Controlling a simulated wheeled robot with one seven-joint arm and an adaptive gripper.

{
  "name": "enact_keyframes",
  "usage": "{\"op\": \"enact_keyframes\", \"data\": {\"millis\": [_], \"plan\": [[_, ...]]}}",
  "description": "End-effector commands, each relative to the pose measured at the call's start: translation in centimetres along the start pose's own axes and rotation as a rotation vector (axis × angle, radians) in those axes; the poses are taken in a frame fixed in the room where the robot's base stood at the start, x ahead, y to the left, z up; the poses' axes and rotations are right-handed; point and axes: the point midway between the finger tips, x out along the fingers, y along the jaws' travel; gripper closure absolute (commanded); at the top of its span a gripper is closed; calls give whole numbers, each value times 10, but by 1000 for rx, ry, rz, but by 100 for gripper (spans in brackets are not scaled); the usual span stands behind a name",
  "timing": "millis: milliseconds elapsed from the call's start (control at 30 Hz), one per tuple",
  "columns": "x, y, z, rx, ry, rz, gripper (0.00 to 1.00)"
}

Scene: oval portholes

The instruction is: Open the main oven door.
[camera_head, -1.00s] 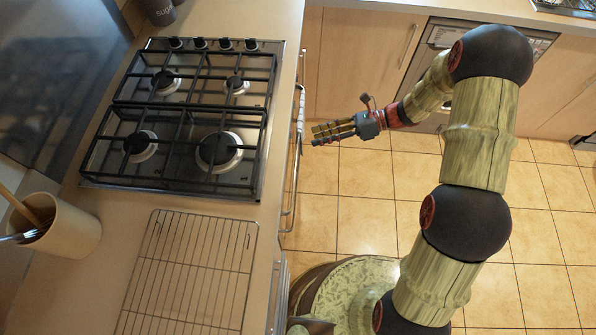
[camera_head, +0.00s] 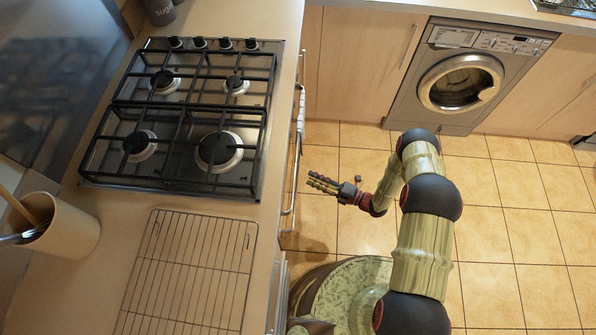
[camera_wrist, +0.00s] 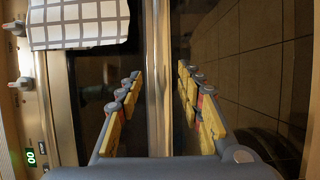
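The oven front is seen from above in the head view, with a rail (camera_head: 293,200) along it below the counter's edge. My gripper (camera_head: 312,181) is just right of this front. In the wrist view, my gripper (camera_wrist: 158,78) is open, its yellow fingers spread on both sides of a long pale metallic bar (camera_wrist: 158,35). The bar looks like an oven door handle. Both fingers look apart from it, though depth is hard to judge. Dark door glass (camera_wrist: 100,75) is left of the bar. Whether the door is fully shut is not clear.
A checked towel (camera_wrist: 80,22) hangs beside the control knobs (camera_wrist: 20,83) and a green display. The hob (camera_head: 185,120) and a wire rack (camera_head: 185,280) are on the counter. A washing machine (camera_head: 460,80) stands at the back. Tiled floor (camera_head: 500,200) right of my arm is clear.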

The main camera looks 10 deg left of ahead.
Motion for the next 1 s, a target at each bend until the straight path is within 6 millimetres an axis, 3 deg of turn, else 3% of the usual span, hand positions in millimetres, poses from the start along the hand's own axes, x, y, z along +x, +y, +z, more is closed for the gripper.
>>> {"op": "enact_keyframes", "data": {"millis": [167,600,1000], "plan": [[12,-5,-2,11,-5,1,63],[71,-4,-1,9,-6,1,63],[77,-3,-1,9,-7,1,64]]}}
